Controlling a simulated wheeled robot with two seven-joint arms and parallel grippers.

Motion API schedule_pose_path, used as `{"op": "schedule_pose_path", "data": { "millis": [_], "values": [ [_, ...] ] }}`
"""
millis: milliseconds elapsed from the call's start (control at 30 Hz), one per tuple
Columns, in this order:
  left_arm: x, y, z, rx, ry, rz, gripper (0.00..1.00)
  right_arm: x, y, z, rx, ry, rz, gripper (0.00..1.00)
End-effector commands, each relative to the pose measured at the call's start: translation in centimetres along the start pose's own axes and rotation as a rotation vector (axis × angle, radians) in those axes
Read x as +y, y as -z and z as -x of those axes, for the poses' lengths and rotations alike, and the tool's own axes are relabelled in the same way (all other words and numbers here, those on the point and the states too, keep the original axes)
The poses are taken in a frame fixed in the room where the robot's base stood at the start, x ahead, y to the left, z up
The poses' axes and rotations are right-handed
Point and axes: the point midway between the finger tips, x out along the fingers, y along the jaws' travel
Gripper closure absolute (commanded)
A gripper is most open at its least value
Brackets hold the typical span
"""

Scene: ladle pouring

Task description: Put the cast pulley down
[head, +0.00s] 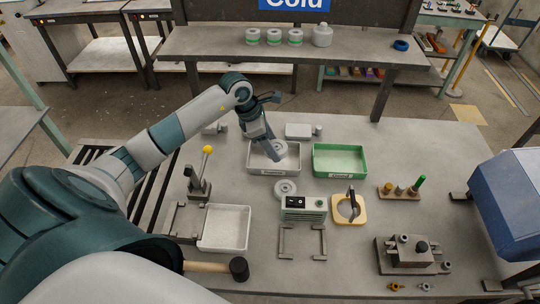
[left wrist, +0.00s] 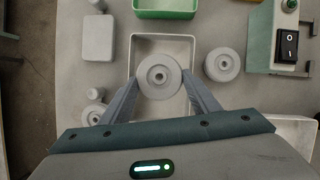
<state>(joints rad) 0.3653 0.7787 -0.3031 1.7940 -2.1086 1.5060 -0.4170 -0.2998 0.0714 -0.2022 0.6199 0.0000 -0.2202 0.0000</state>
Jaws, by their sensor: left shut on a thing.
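My left gripper (head: 273,150) is shut on the cast pulley (left wrist: 159,76), a round grey disc with a hub hole. The fingers grip it from both sides in the left wrist view. The pulley also shows in the head view (head: 280,148), partly hidden by the gripper. It is over the white tray (left wrist: 178,43), which also shows in the head view (head: 256,171). I cannot tell its exact height above the tray floor. A second grey pulley (head: 285,189) lies on the table in front of the tray, and shows in the left wrist view (left wrist: 222,64). My right gripper is not in view.
A green tray (head: 339,174) stands right of the white one. A green box with a switch (head: 304,208) and a yellow-framed piece (head: 349,208) stand nearer. An empty white tray (head: 226,228) and a yellow-knobbed lever (head: 203,175) are at left. A shelf (head: 290,47) runs behind.

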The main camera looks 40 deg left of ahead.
Motion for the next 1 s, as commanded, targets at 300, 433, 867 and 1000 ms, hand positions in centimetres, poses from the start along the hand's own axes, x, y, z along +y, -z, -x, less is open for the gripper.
{"op": "schedule_pose_path", "data": {
  "millis": [300, 433, 867, 1000],
  "values": [
    [0.3, 0.6, 0.0, -0.001, -0.001, 0.0, 0.71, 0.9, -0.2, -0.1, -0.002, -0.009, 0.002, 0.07],
    [0.3, 0.6, -0.1, -0.001, -0.001, 0.0, 0.71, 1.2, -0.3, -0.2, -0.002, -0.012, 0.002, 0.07],
    [0.3, 2.1, -3.8, -0.002, 0.0, 0.0, 0.71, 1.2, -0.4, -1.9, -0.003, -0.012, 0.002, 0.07],
    [0.3, 2.1, -3.7, -0.001, -0.001, -0.001, 0.71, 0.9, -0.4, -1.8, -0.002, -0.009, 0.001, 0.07]
  ]
}}
